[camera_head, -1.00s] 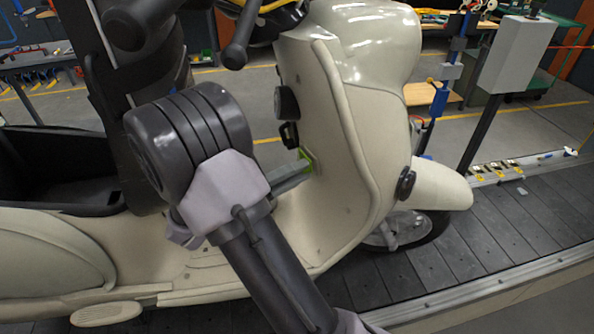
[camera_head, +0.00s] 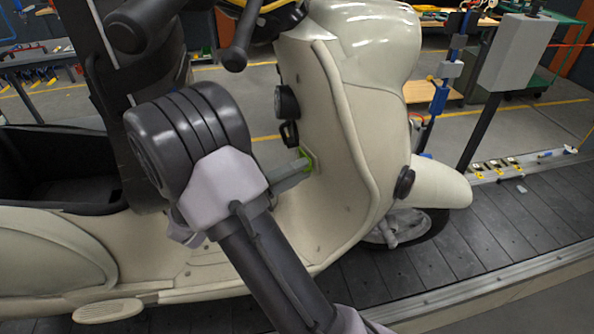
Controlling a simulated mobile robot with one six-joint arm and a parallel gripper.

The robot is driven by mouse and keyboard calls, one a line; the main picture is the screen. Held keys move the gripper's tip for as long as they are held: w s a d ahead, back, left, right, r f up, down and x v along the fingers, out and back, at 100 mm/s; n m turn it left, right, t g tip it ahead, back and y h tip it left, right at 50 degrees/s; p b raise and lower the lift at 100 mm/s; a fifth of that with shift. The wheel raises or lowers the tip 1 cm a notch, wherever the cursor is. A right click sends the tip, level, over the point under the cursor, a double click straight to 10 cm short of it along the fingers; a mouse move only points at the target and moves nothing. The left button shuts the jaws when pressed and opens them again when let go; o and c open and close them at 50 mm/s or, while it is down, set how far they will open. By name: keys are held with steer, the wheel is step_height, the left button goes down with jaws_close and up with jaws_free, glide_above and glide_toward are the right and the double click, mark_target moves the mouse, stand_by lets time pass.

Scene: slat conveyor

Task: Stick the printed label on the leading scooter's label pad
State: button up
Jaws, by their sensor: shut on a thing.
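A cream scooter (camera_head: 345,130) stands on the slat conveyor, facing right. My gripper (camera_head: 304,163) is at the inner face of its leg shield, above the footboard. A small yellow-green piece, which looks like the label (camera_head: 309,158), shows at the fingertips, at or against the shield. My gripper is shut on it. I cannot tell whether the label touches the surface. The label pad is not visible behind the gripper and label. My arm covers part of the scooter's middle.
The dark conveyor slats (camera_head: 440,255) run under the scooter, with a pale rail (camera_head: 480,290) along the near edge. A grey box on a post (camera_head: 515,55) stands at the right. A black hook (camera_head: 289,133) and round knob (camera_head: 287,101) stick out near my gripper.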

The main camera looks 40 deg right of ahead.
steer(key=shift+s+d+p, duration=0.1)
steer(key=shift+d+p, duration=0.25)
stand_by(1.8)
steer(key=o, duration=0.8)
steer(key=o, duration=0.4)
steer(key=shift+p+v, duration=1.05)
steer(key=shift+v, duration=2.45)
